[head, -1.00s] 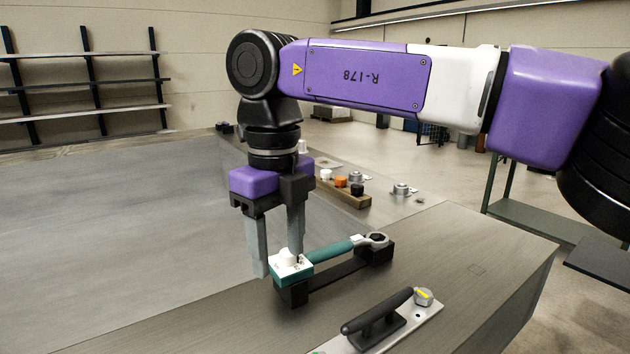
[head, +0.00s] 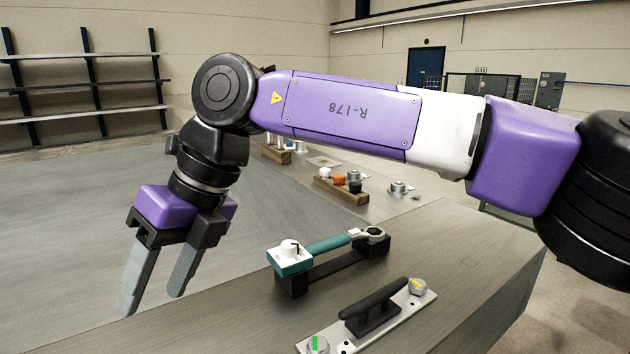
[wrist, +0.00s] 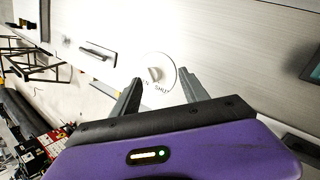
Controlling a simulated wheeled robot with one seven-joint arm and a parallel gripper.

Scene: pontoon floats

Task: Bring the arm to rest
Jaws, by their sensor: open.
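My gripper (head: 152,290) is open and empty at the left of the head view. Its two grey fingers point down and slightly left, apart from everything on the metal surface. My purple arm reaches in from the right above the bench. In the wrist view my gripper (wrist: 160,95) also shows open, with a white round dial (wrist: 157,73) with lettering beyond the fingertips.
A teal-handled wrench (head: 328,244) with a white-topped teal box end lies on a black cradle (head: 335,270) to the gripper's right. A wooden block (head: 340,192) with knobs stands farther back. The surface at left is clear.

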